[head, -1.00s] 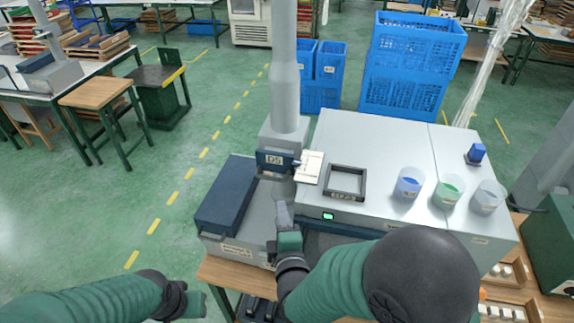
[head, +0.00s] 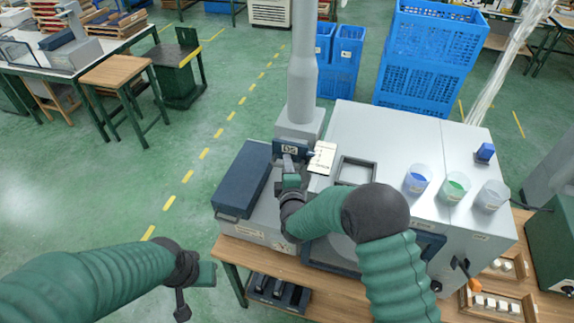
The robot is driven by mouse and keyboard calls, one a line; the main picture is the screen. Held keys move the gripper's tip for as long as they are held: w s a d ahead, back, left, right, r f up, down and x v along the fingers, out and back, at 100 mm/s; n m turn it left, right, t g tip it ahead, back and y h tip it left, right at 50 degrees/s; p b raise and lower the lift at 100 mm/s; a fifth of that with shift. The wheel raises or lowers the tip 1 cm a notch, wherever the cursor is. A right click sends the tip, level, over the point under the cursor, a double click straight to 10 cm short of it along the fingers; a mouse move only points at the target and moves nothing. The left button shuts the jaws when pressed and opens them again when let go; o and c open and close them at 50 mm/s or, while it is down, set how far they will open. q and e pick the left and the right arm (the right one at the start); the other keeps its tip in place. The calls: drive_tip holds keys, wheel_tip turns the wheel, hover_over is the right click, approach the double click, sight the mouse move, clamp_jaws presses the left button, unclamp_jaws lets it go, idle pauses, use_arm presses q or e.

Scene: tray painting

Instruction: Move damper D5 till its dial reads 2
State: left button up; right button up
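Damper D5 (head: 289,147) is a dark blue block with a white "D5" label on the grey vertical duct, in the upper middle of the head view. A pale plate (head: 322,158) with small marks sits at its right; I cannot read a dial value. My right gripper (head: 289,160) is right at the front of the damper, its fingers overlapping the lower part of the block. Whether they are closed on a handle is hidden. My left gripper (head: 182,304) hangs at lower left, away from the damper; its opening is unclear.
A dark blue lidded box (head: 243,180) stands left of the duct. The grey cabinet (head: 385,125) to the right carries a dark square frame (head: 355,171), cups of blue (head: 417,180) and green (head: 455,187) paint, a third cup (head: 491,196) and a blue block (head: 485,152).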

drive_tip(key=shift+a, duration=0.1)
drive_tip(key=shift+c, duration=0.4)
clamp_jaws()
drive_tip(key=shift+f, duration=0.1)
drive_tip(key=shift+s+f, duration=0.1)
drive_tip(key=shift+f, duration=0.05)
idle(0.6)
